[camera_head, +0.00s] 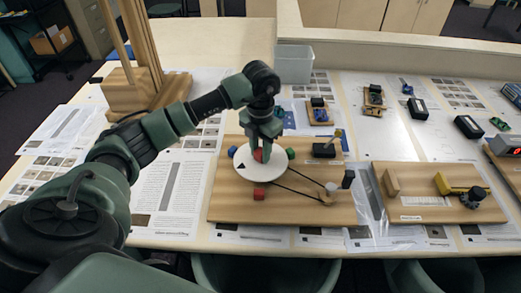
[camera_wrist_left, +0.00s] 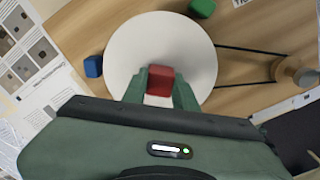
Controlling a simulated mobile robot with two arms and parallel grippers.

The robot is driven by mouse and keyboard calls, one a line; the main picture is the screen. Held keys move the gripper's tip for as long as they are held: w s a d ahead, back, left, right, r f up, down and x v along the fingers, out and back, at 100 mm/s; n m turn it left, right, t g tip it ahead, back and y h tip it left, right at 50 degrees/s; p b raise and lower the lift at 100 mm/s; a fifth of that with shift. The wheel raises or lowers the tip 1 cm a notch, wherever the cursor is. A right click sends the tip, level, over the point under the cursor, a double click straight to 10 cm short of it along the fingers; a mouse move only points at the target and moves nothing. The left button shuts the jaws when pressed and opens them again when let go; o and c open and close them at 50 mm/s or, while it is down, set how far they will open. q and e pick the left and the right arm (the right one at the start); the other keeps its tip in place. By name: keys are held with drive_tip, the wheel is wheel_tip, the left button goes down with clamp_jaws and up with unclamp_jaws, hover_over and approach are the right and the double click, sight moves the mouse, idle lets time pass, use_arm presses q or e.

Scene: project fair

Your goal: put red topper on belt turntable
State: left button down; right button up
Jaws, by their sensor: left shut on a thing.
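The belt turntable is a white disc (camera_head: 276,177) with a black triangle mark, on a wooden board. My left gripper (camera_head: 260,155) points down over the disc, towards its far side. It is shut on the red topper (camera_head: 258,156), a small red block. In the left wrist view the topper (camera_wrist_left: 160,80) sits between the two green fingers (camera_wrist_left: 160,88), over the white disc (camera_wrist_left: 130,45). I cannot tell whether the topper touches the disc. My right gripper is not in view.
A blue block (camera_head: 232,151), a green block (camera_head: 291,153) and another red block (camera_head: 259,193) are around the disc's edge. A belt (camera_head: 300,190) runs right to a small pulley (camera_head: 329,194). A second wooden board (camera_head: 425,205) stands to the right. A clear bin (camera_head: 294,64) is behind.

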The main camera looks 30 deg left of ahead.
use_arm(q)
drive_tip(key=c, duration=1.1)
unclamp_jaws()
drive_tip(key=shift+f, duration=0.1)
drive_tip(key=shift+r, duration=0.35)
wheel_tip(320, 180, up, 12)
drive_tip(key=b, duration=0.2)
drive_tip(key=shift+f, duration=0.2)
drive_tip(key=shift+f, duration=0.15)
